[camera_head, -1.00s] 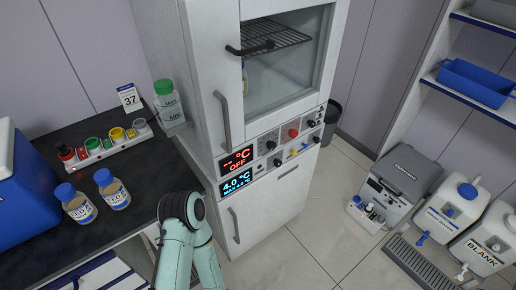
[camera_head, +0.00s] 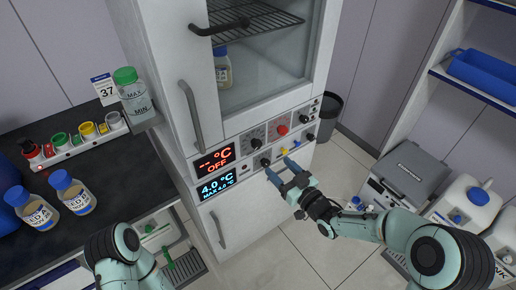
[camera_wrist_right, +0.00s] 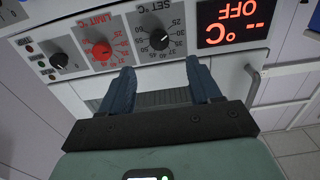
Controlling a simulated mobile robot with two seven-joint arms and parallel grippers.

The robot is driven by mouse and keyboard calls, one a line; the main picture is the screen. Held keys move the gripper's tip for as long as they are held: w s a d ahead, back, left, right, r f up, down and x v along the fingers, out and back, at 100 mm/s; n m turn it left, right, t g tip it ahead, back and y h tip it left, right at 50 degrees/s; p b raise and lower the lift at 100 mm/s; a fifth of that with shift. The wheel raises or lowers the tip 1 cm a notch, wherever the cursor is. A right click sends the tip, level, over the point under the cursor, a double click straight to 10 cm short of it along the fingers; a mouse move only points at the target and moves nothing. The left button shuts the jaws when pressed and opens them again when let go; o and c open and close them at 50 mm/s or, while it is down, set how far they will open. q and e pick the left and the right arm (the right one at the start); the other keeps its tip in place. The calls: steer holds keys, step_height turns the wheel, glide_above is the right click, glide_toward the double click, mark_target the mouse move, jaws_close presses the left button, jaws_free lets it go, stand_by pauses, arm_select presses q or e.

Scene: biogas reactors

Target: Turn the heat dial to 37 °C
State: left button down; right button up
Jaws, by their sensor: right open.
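The heat dial is a black knob marked SET °C (camera_wrist_right: 160,40), upside down in the right wrist view, with a numbered scale around it. Its pointer setting is too small to read surely. In the head view it is the black knob (camera_head: 256,132) beside the red display (camera_head: 214,160), which reads "-- °C OFF". My right gripper (camera_head: 281,168) is open and empty in front of the lower panel row, below the dial. In the right wrist view its blue fingers (camera_wrist_right: 160,75) are apart and not touching the knob. My left gripper is out of view.
A red LIMIT °C knob (camera_wrist_right: 102,50) sits beside the heat dial, with another black knob (camera_wrist_right: 59,60) beyond. The lower row has a blue display (camera_head: 217,186) and several controls. A "37" card (camera_head: 104,90) stands on the black bench. Jugs and a grey box (camera_head: 413,172) stand right.

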mark_target(259, 146)
steer(key=p+x, duration=0.1)
steer(key=x, duration=0.9)
steer(key=shift+w+a+f, duration=0.1)
steer(key=shift+w, duration=0.1)
steer(key=c, duration=1)
